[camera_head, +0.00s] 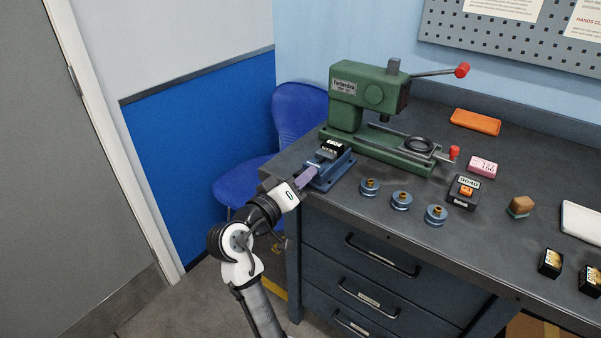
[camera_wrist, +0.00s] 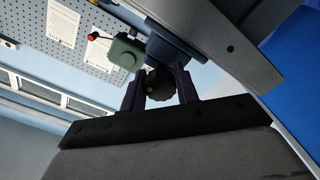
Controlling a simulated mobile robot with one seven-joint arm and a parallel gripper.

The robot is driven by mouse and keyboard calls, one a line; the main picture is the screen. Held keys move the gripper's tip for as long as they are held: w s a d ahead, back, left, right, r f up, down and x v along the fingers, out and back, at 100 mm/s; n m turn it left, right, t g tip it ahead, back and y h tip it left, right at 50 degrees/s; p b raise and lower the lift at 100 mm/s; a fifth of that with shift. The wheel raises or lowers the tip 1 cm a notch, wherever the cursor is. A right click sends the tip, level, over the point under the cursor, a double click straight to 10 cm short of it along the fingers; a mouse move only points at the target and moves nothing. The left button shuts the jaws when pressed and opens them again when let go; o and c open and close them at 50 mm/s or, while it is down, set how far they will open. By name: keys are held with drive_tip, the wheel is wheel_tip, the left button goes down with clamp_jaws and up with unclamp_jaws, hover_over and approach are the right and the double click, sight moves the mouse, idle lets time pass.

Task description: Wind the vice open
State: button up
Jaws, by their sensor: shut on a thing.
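The blue vice (camera_head: 337,172) sits at the left front corner of the bench. A black block with a white label (camera_head: 331,148) rests in or on it; I cannot tell how tightly the jaws hold it. My gripper (camera_head: 307,176) reaches in from the lower left to the vice's near end. In the wrist view, my gripper's two dark fingers stand on either side of a black round knob (camera_wrist: 160,84), shut on it. The knob is hidden in the head view. In the wrist view, part of the vice (camera_wrist: 178,48) shows just beyond the knob.
The green press (camera_head: 362,105) stands behind the vice, its red-tipped lever (camera_head: 462,70) reaching right. Several blue round pieces, one of them nearest the edge (camera_head: 436,215), lie along the bench front. A blue chair (camera_head: 297,110) is left of the bench.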

drive_tip(key=n+p, duration=0.1)
drive_tip(key=n, duration=0.1)
drive_tip(key=n+p, duration=0.1)
drive_tip(key=shift+r+n+p, duration=0.2)
drive_tip(key=shift+n+p, duration=0.2)
drive_tip(key=n+p, duration=0.3)
drive_tip(key=shift+n, duration=0.3)
drive_tip(key=n+p, duration=0.3)
drive_tip(key=shift+p, duration=0.3)
drive_tip(key=shift+n+p, duration=0.9)
drive_tip(key=shift+f, duration=0.1)
drive_tip(key=o, duration=1)
drive_tip(key=shift+c, duration=0.2)
